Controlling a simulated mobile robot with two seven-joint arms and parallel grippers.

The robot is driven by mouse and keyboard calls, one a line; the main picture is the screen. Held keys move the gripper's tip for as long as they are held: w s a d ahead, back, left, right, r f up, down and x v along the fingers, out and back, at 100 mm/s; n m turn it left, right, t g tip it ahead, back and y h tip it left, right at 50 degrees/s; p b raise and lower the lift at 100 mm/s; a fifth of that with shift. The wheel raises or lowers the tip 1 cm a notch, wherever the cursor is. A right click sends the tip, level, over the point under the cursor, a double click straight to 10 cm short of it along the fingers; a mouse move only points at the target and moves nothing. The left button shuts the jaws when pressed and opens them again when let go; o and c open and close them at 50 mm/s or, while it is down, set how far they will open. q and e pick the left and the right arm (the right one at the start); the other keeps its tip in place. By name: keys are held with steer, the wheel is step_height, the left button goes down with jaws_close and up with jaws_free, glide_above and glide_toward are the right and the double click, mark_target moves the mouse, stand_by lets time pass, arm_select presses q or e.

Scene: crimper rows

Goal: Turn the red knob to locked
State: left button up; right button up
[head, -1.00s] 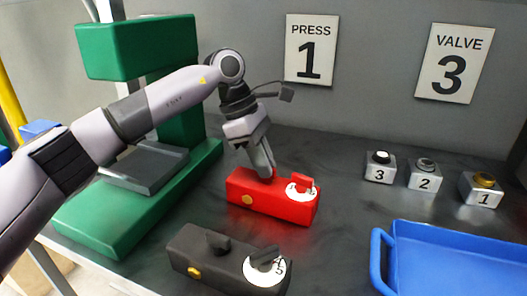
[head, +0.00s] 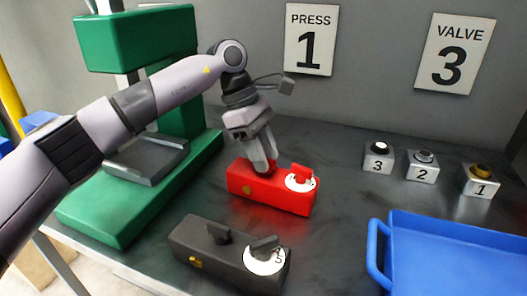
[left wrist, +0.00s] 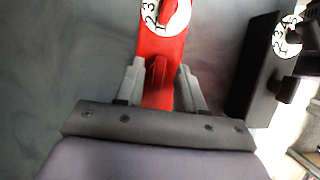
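The red box (head: 285,195) lies on the dark bench, with a white numbered dial (head: 293,185) and red dial knob (head: 302,172) at its right end. In the left wrist view, a second, plain red knob (left wrist: 158,75) stands on the box's nearer part. My left gripper (head: 263,168) is low over the box's left part. In the left wrist view, its two fingers (left wrist: 160,72) are apart, one on each side of the plain knob, with gaps between. The fingers hide most of that knob in the head view. My right gripper is out of view.
A dark grey box (head: 210,255) with two knobs and a dial stands in front. A green press (head: 105,215) is at left. A blue tray (head: 450,262) is at right, with numbered button blocks (head: 421,174) behind it. Bench between red box and tray is clear.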

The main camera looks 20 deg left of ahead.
arm_select(q)
steer(key=v, duration=0.7)
stand_by(0.6)
